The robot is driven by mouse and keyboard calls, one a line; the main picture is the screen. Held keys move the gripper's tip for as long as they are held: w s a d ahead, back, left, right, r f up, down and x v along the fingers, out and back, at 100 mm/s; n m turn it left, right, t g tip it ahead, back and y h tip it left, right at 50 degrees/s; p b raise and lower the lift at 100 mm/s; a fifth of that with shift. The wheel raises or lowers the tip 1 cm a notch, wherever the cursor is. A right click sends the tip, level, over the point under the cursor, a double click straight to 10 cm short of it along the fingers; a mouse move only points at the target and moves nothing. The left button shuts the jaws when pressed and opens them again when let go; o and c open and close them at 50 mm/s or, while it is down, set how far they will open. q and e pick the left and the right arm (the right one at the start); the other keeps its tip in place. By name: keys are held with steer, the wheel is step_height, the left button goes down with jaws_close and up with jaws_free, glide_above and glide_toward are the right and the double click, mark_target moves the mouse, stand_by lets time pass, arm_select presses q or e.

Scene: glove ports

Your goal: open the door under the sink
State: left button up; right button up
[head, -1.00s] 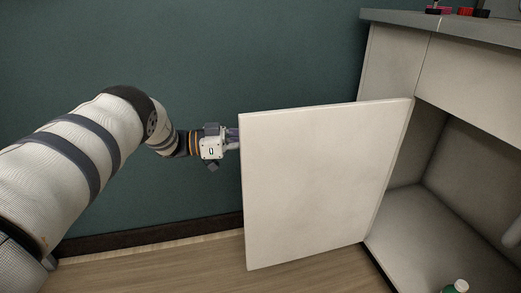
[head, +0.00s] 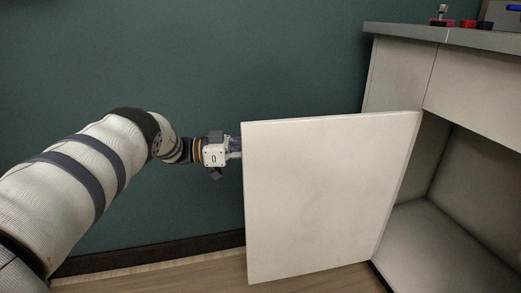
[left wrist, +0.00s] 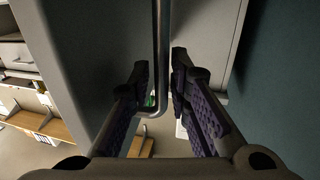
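The white door (head: 325,195) under the sink stands swung wide open, its inner face toward me in the head view. My left gripper (head: 236,148) is at the door's free left edge, its fingertips hidden behind the door. In the left wrist view, a grey metal bar handle (left wrist: 161,50) runs upright along the door's outer face (left wrist: 100,60). The fingers of my left gripper (left wrist: 160,80) are on either side of the bar, close against it, and appear shut on it. My right gripper is in neither view.
The open cabinet (head: 440,235) at right shows a bare floor. The countertop (head: 450,35) above carries small red and black items. A dark green wall (head: 250,60) stands behind the door. In the left wrist view, wooden shelves (left wrist: 40,122) show at left.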

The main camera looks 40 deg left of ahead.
arm_select(q)
steer(key=v, duration=1.2)
